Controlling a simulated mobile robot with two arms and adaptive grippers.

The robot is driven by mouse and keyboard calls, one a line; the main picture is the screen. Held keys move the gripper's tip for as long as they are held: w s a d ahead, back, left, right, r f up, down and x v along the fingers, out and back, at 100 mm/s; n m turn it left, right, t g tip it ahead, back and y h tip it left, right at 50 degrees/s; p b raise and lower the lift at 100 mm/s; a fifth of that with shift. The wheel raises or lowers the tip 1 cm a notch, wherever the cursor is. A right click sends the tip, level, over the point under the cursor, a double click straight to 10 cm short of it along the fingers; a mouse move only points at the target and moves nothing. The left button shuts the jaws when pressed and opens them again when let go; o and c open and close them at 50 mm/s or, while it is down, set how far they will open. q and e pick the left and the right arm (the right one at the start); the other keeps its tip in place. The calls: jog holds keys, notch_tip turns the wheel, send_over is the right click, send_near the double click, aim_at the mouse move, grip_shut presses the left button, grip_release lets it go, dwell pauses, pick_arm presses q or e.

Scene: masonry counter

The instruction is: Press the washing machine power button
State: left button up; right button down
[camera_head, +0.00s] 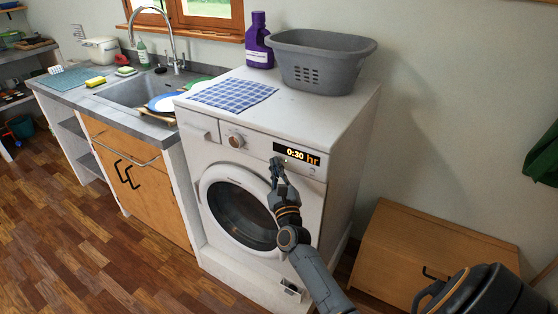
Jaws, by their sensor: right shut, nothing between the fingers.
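The white washing machine (309,185) stands against the wall, with a round door in its front. Its control panel has a dial (236,141) and a lit display (296,154) reading "0:30 hr". My right gripper (276,162) is shut and empty, with its fingertips at the panel just below and left of the display. I cannot tell whether the fingertips touch the panel. The power button is not clearly visible; small marks show below the display. My left gripper is out of view.
A grey basket (318,62), a purple bottle (259,42) and a blue checked cloth (232,95) are on top of the machine. A sink counter (163,130) adjoins it on the left. A low wooden cabinet (430,245) stands to the right.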

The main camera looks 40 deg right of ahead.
jog(key=shift+w+d, duration=0.1)
jog(key=shift+d, duration=0.05)
dwell(0.4)
jog(key=shift+s+a, duration=0.25)
jog(key=shift+a, duration=0.35)
jog(key=s+a+p, duration=0.1)
jog(key=s+a, duration=0.1)
jog(key=a, duration=0.3)
jog(key=shift+s+a, duration=0.2)
jog(key=shift+a, duration=0.05)
dwell(0.4)
